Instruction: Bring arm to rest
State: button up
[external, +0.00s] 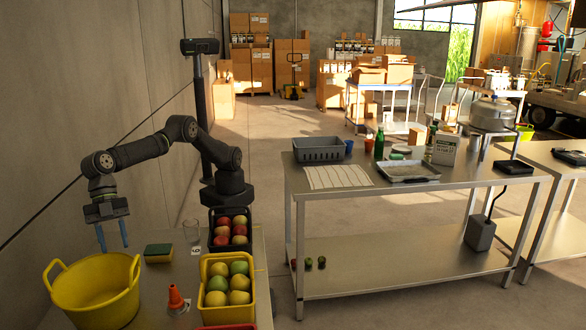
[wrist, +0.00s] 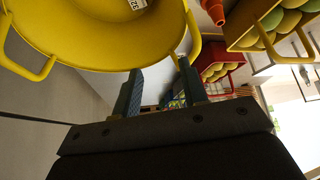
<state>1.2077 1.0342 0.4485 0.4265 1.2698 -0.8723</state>
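My gripper (external: 112,235) hangs with its two blue fingers pointing down, just behind the yellow tub (external: 95,292) and above its far side. The fingers stand apart with nothing between them; in the wrist view my gripper (wrist: 160,85) is also open and empty. The yellow tub (wrist: 105,45) fills the top left of the wrist view, with a white label inside it. My arm is bent, with its elbow raised beside the grey wall.
A sponge (external: 158,252), a clear glass (external: 192,232) and an orange cone (external: 176,298) stand on the table. A black crate (external: 212,243) and a yellow crate (external: 205,318) hold fruit. A steel bench (external: 450,186) stands to the right.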

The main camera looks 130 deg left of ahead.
jog(key=s+x, duration=0.1)
jog(key=x, duration=0.7)
jog(key=s+r, duration=1.1)
jog(key=r, duration=0.1)
jog(key=a+f+m+h, duration=0.1)
jog(key=a+f+m, duration=0.1)
jog(key=a+f, duration=0.3)
jog(key=a+f+m+g+h, duration=0.1)
jog(key=a+f, duration=0.5)
jog(key=a, duration=0.6)
jog(key=shift+s+f+m, duration=0.15)
jog(key=shift+s+m, duration=0.2)
jog(key=shift+m, duration=0.35)
jog(key=shift+a, duration=0.15)
